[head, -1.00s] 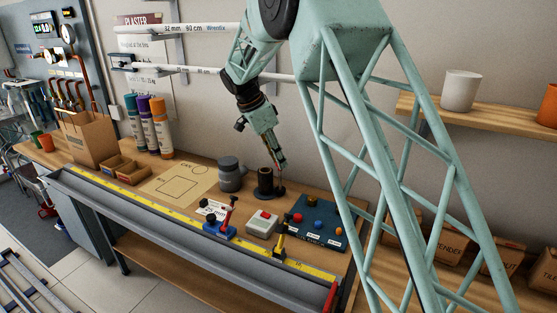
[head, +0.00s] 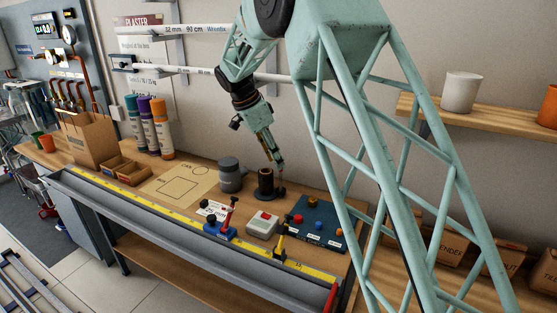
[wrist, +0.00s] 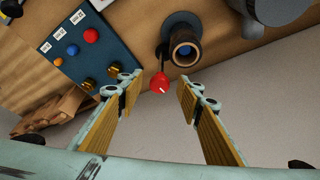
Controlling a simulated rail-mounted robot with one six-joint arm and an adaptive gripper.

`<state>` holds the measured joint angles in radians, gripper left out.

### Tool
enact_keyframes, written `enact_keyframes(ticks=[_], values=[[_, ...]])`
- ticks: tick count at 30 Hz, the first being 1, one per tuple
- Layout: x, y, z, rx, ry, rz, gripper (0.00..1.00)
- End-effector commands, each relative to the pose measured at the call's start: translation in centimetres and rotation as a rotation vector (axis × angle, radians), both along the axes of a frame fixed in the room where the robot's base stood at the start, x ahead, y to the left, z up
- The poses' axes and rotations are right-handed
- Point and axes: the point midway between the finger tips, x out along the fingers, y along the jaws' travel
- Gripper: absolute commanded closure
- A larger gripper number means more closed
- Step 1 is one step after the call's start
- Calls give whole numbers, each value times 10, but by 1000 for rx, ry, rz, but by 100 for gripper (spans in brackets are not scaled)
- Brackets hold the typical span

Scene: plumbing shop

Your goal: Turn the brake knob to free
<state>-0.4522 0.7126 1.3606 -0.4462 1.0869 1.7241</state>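In the wrist view a round red knob (wrist: 160,86) with a white mark shows at the end of a thin black stem. The stem is beside a dark hollow cylinder (wrist: 185,50), also seen in the head view (head: 265,183). No brake lettering is readable, so I cannot tell for sure that this is the brake knob. My gripper (wrist: 160,82) is open and empty, with its two fingers apart on either side of the red knob in the picture; no contact shows. In the head view my gripper (head: 277,163) points down above the bench near the cylinder.
A blue panel (wrist: 72,68) with red, blue and orange buttons and brass knobs stands beside the cylinder. A grey canister (head: 230,176) is on its other side. The wall is close behind.

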Motion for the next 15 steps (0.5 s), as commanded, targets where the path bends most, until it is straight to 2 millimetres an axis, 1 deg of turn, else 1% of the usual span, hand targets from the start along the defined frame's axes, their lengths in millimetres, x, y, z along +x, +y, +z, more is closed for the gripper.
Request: enact_keyframes(ticks=[1,15], values=[[-4,7,0,0,0,2,67],[-37,66,-1,0,0,1,67]])
